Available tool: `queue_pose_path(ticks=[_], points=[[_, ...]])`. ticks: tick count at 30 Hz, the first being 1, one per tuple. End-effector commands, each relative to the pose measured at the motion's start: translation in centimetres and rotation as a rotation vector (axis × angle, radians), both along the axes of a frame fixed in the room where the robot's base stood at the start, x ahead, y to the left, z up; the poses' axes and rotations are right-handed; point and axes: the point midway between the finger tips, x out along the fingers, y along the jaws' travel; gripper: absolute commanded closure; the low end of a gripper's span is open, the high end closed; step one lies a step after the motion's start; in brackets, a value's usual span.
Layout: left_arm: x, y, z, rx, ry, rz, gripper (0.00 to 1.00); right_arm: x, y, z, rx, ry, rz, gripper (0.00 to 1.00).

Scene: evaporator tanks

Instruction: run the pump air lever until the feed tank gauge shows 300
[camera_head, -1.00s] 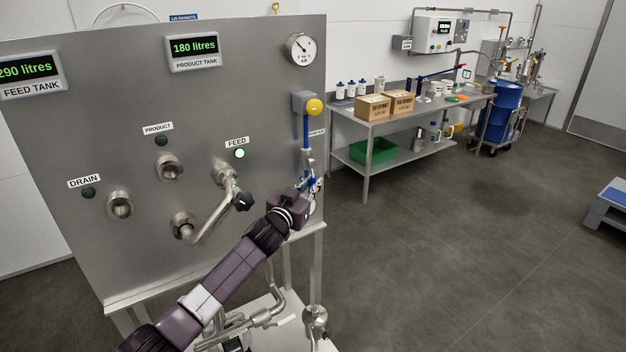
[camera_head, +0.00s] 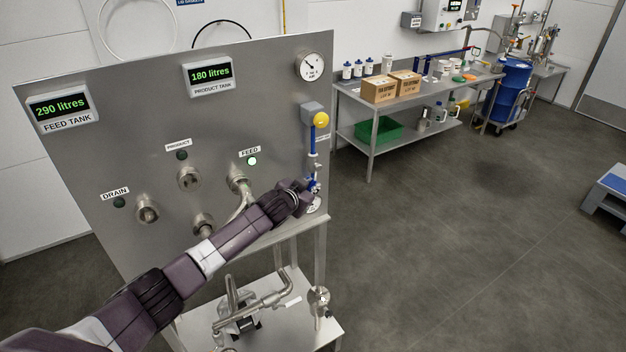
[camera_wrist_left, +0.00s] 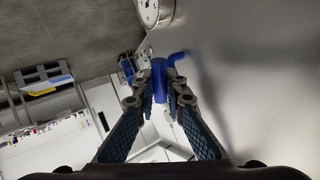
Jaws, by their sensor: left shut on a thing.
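The feed tank gauge (camera_head: 62,108) reads 290 litres in green on the panel's left. The pump air lever (camera_head: 313,141) is blue and hangs down from a grey block with a yellow knob (camera_head: 320,120) at the panel's right edge. My left gripper (camera_head: 313,184) is at the lever's lower end, small and partly hidden by its own wrist. In the left wrist view, the fingers (camera_wrist_left: 160,100) are shut on the blue lever (camera_wrist_left: 160,78). My right gripper is not in view.
The product tank gauge (camera_head: 210,75) reads 180 litres. The lamp under FEED (camera_head: 252,161) is lit; the PRODUCT and DRAIN lamps are dark. A round dial (camera_head: 313,66) sits above the lever.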

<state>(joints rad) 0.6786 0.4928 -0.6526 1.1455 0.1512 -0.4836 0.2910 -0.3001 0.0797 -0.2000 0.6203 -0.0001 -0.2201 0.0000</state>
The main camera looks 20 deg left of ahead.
Motion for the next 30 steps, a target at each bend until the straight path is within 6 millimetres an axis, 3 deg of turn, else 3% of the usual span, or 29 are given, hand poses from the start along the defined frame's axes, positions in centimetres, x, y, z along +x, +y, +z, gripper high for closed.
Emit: queue_pose_path(ticks=[23,24,28,30], points=[[-0.37,0.32,0.28,0.063,0.079,0.001,1.00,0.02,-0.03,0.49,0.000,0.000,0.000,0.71],[-0.37,0.31,0.27,0.063,0.079,0.001,0.88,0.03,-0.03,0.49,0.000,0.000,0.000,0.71],[-0.36,0.30,0.29,0.061,0.078,0.001,0.74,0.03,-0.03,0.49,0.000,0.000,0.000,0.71],[-0.36,0.30,0.30,0.061,0.078,0.001,0.71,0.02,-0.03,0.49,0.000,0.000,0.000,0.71]])
